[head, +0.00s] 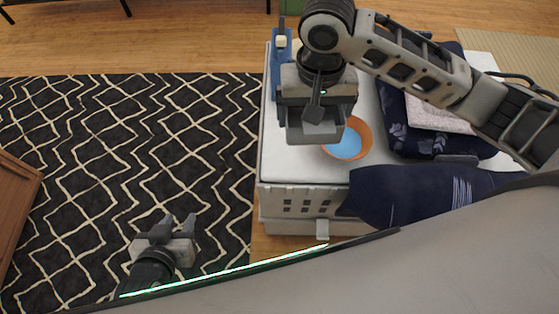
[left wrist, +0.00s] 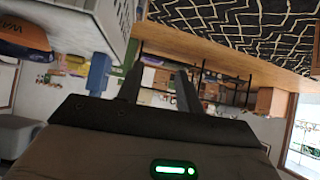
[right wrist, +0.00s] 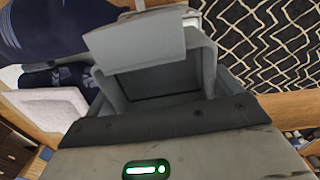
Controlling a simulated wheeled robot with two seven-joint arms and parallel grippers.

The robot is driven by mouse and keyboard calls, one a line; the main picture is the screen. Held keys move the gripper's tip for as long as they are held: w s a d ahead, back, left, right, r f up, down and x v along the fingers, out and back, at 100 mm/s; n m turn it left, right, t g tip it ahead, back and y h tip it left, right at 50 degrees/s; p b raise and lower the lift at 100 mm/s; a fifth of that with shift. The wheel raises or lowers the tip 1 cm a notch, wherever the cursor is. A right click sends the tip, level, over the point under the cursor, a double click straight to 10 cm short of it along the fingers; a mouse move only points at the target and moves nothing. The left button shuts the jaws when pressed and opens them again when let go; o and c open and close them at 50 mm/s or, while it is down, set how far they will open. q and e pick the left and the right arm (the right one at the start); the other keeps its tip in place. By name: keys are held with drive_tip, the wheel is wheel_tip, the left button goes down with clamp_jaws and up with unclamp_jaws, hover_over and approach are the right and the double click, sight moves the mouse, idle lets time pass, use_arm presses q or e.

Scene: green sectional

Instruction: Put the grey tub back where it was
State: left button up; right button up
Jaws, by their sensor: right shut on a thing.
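The grey tub (head: 300,134) hangs from my right gripper (head: 314,104) above the white top of the storage unit in the head view. My right gripper is shut on the tub. In the right wrist view the tub (right wrist: 138,42) fills the middle, its dark hollow inside showing. The tub overlaps the orange bowl's left edge in the head view; the gap under it cannot be judged. My left gripper (head: 168,228) is open and empty over the dark rug at the lower left. Its two spread fingers (left wrist: 158,88) also show in the left wrist view.
An orange bowl (head: 365,132) with a blue inside stands on the white top (head: 270,150). A blue object (head: 280,75) is at its far left corner. Navy cloth (head: 400,105) and a pale folded towel (head: 440,115) lie right. The patterned rug (head: 120,130) is clear.

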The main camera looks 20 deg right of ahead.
drive_tip(key=s+a+f+m+b, duration=0.2)
drive_tip(key=s+a+f+m, duration=0.4)
drive_tip(key=f, duration=0.4)
drive_tip(key=b, duration=0.3)
hover_over(289, 158)
drive_tip(key=shift+n, duration=0.3)
drive_tip(key=f, duration=0.9)
drive_tip(key=shift+s+a+f, duration=0.15)
drive_tip(key=shift+s+f, duration=0.1)
drive_tip(key=shift+s, duration=0.15)
drive_tip(key=shift+w+f, duration=0.15)
drive_tip(key=shift+f, duration=0.05)
drive_tip(key=f, duration=0.3)
drive_tip(key=shift+w+d, duration=0.2)
drive_tip(key=shift+w, duration=0.05)
drive_tip(key=shift+f+b, duration=0.3)
use_arm(q)
drive_tip(key=shift+w+d+f+t+h, duration=0.3)
drive_tip(key=shift+w+d+f+t, duration=0.1)
drive_tip(key=shift+w+d+f, duration=0.35)
use_arm(e)
drive_tip(key=shift+f, duration=0.1)
